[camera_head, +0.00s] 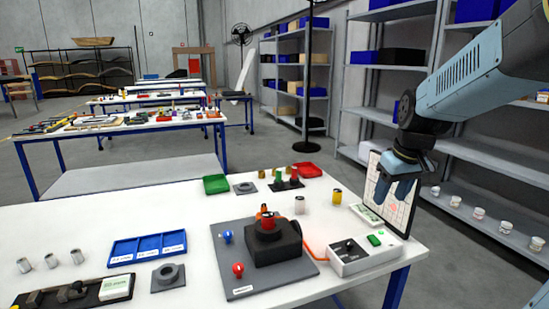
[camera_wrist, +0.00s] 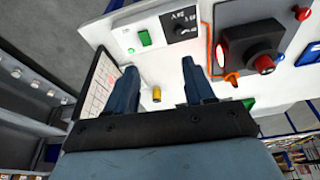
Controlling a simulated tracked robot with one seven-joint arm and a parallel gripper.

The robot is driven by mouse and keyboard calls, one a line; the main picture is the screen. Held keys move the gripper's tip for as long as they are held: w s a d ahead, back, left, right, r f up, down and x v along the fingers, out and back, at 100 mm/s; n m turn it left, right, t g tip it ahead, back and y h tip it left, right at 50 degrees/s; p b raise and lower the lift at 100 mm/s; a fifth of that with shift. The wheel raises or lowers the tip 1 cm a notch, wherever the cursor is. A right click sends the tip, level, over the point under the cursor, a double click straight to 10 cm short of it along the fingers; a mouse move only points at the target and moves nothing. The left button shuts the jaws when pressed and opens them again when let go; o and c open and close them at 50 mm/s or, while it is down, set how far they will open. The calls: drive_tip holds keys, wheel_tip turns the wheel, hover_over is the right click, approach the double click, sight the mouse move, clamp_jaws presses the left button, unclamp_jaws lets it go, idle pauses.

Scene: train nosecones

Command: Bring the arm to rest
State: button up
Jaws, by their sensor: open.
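My gripper (camera_head: 398,190) hangs over the right end of the white table, near the upright panel with a grid sheet (camera_head: 392,191). In the wrist view my gripper (camera_wrist: 158,82) has its two fingers spread apart with nothing between them. A small yellow cylinder (camera_wrist: 156,94) shows beyond the fingers, standing on the table. My blue arm comes in from the upper right of the head view and bends down to the gripper.
The table (camera_head: 180,215) holds a black fixture on a grey plate (camera_head: 240,275), a white control box (camera_head: 365,258), a blue tray (camera_head: 148,247), a green tray (camera_head: 216,184) and several small cylinders. Grey shelves (camera_head: 480,155) stand behind my arm. Open air lies above the table's left half.

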drive_tip(key=s+a+r+m+t, duration=0.1)
drive_tip(key=s+a+r, duration=0.1)
drive_tip(key=s, duration=0.5)
drive_tip(key=s+a+r+m+t, duration=0.1)
drive_tip(key=s+a+r, duration=0.1)
drive_tip(key=s, duration=0.5)
drive_tip(key=shift+s+a+m+t, duration=0.15)
drive_tip(key=shift+s+m+t, duration=0.05)
drive_tip(key=shift+m+t, duration=0.1)
